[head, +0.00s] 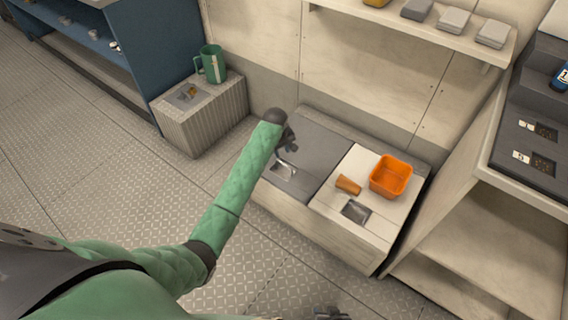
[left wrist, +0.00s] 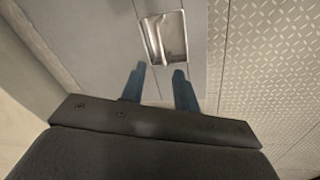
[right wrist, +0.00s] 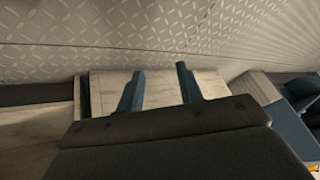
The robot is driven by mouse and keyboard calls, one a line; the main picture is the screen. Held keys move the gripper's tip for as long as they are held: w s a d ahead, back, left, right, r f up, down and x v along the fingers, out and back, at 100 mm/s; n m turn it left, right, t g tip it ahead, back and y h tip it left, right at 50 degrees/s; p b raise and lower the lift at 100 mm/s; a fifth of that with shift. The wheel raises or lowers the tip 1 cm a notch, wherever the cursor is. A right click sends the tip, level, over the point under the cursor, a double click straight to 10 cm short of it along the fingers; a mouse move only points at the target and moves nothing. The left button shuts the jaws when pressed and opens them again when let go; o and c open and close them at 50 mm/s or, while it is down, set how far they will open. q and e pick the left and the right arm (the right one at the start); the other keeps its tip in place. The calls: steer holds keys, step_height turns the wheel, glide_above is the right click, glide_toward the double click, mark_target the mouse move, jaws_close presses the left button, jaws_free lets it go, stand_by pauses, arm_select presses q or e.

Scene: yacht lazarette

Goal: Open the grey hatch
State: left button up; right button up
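The grey hatch (head: 312,150) is the left lid on the low bench and lies closed. It has a recessed metal handle (head: 284,170) near its front edge. In the left wrist view the handle (left wrist: 163,38) shows just beyond my fingertips, with the grey lid (left wrist: 95,25) around it. My left gripper (head: 289,144) is over the hatch, behind the handle in the head view; its fingers (left wrist: 158,78) are apart with nothing between them. My right gripper (head: 330,312) is at the bottom edge of the head view, away from the bench; its fingers (right wrist: 158,80) are apart and empty.
A ribbed box (head: 206,120) with a green mug (head: 212,65) stands left. A shelf unit (head: 500,220) stands right. Floor in front is clear.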

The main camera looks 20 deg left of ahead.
mark_target(285, 164)
arm_select(q)
steer(key=shift+w+d+f+n+b, duration=0.1)
steer(key=shift+w+f+n+b, duration=0.1)
steer(key=shift+f+n, duration=0.95)
steer(key=shift+w+d+f+n+b, duration=0.2)
steer(key=shift+f+n, duration=0.4)
steer(key=shift+f, duration=1.05)
steer(key=shift+w+d+f+n+b, duration=0.1)
steer(key=shift+w+f+n+b, duration=0.1)
steer(key=shift+f+n, duration=0.95)
steer(key=shift+f+m, duration=0.25)
steer(key=shift+m, duration=0.05)
arm_select(e)
steer(key=w, duration=0.1)
steer(key=w+t, duration=0.2)
steer(key=shift+a+r, duration=0.1)
steer(key=shift+r, duration=0.15)
arm_select(q)
jaws_close()
